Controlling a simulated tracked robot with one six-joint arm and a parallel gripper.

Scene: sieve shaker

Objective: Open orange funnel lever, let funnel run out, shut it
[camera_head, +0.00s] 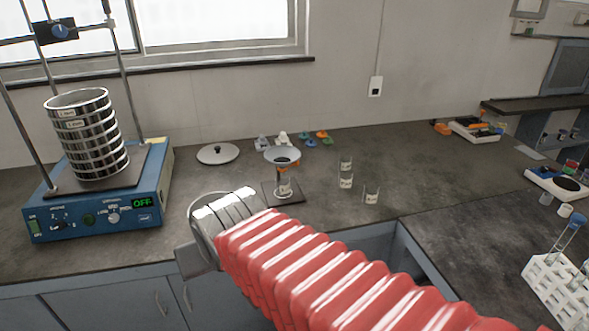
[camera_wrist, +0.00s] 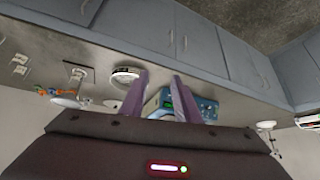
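The funnel (camera_head: 282,154) is a pale bowl with dark material inside. It stands in a small stand with a dark base plate (camera_head: 293,197) near the middle of the bench, with a small clear beaker (camera_head: 285,187) below it. The funnel stand (camera_wrist: 77,74) also shows at the left of the wrist view, upside down. In the head view my red arm hides the fingers.
A blue shaker (camera_head: 98,205) reading OFF carries a sieve stack (camera_head: 88,135) at the left. A lid (camera_head: 217,153) lies by the wall. Several small beakers (camera_head: 346,181) stand right of the funnel. A tube rack (camera_head: 556,285) is at the right.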

